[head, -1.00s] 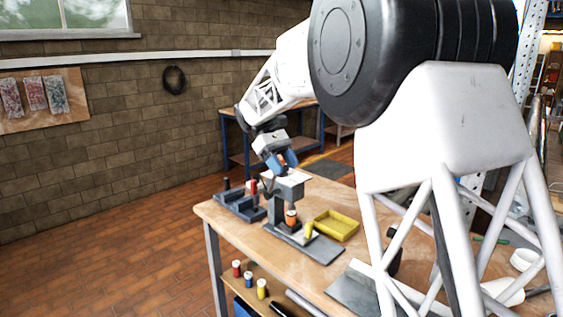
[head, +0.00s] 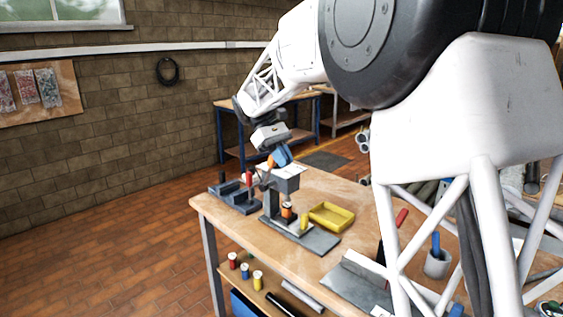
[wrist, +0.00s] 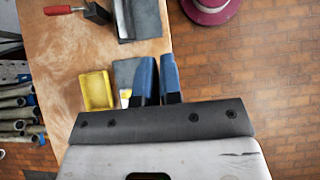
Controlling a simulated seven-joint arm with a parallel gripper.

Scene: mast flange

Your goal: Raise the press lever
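The grey press (head: 288,183) stands on the wooden bench, with an orange part (head: 287,211) under its head. An orange-ended piece (head: 270,161), apparently the lever's grip, shows at the upper left of the press head, with a thin grey arm below it. My gripper (head: 283,156) is just above the press head, its blue fingers close beside the orange end. Contact cannot be told. In the wrist view, the blue fingers (wrist: 158,75) stand a little apart with nothing visible between them. The press head and lever are hidden there behind the gripper body.
A yellow tray (head: 331,216) lies right of the press, and a small yellow piece (head: 304,221) is on the press base. A grey fixture (head: 236,200) with upright handles, one red, stands to the left. Coloured spools (head: 245,271) sit on the lower shelf.

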